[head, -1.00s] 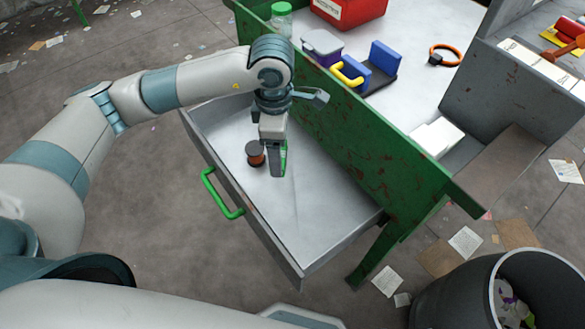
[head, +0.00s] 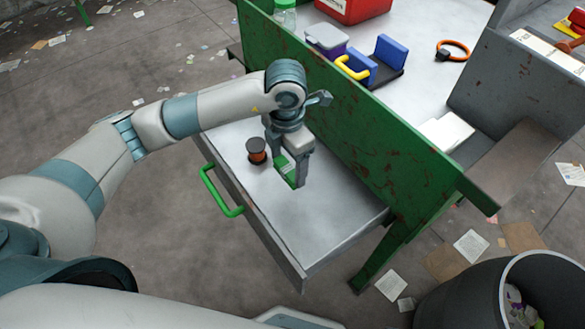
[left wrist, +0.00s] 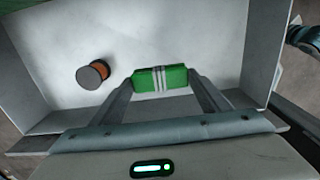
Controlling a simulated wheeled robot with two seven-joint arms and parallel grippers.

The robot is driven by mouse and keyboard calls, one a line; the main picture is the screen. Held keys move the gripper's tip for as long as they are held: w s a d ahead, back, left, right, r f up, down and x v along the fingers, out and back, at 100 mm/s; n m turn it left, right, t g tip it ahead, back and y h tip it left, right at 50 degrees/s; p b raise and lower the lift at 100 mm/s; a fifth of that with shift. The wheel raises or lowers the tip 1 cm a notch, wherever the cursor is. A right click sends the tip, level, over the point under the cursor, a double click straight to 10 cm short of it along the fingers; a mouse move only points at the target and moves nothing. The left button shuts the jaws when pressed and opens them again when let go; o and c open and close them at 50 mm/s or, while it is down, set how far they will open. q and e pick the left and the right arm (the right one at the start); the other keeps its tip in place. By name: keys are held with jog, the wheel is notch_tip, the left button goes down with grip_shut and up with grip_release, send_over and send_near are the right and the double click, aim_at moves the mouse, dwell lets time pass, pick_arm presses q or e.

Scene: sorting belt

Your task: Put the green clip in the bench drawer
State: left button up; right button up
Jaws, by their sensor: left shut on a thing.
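The bench drawer (head: 335,222) is pulled out, with a green handle (head: 222,191) on its front. My left gripper (head: 289,180) points down over the drawer's inside and is shut on the green clip (head: 285,165). In the left wrist view the green clip (left wrist: 160,78) has pale stripes across its middle and sits between the two fingertips, over the drawer floor (left wrist: 150,30). I cannot tell whether the clip touches the floor. My right gripper is not in view.
A spool (head: 257,151) with dark ends stands in the drawer left of the gripper. The green bench panel (head: 370,135) rises behind it. A grey bin (head: 497,290) stands at lower right. The drawer's near right part is bare.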

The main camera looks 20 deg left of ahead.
aim_at(288, 168)
pick_arm(q)
notch_tip(288, 168, down, 5)
jog(key=shift+r, duration=0.15)
jog(key=shift+f, duration=0.6)
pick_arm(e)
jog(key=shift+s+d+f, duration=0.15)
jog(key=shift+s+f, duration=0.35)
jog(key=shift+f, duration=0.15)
pick_arm(q)
jog(key=shift+f, duration=0.1)
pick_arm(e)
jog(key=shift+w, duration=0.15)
pick_arm(q)
jog(key=shift+f+p, duration=0.3)
notch_tip(288, 168, down, 2)
jog(key=shift+f, duration=0.45)
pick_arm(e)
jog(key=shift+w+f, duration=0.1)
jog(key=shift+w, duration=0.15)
pick_arm(q)
jog(key=shift+f, duration=0.15)
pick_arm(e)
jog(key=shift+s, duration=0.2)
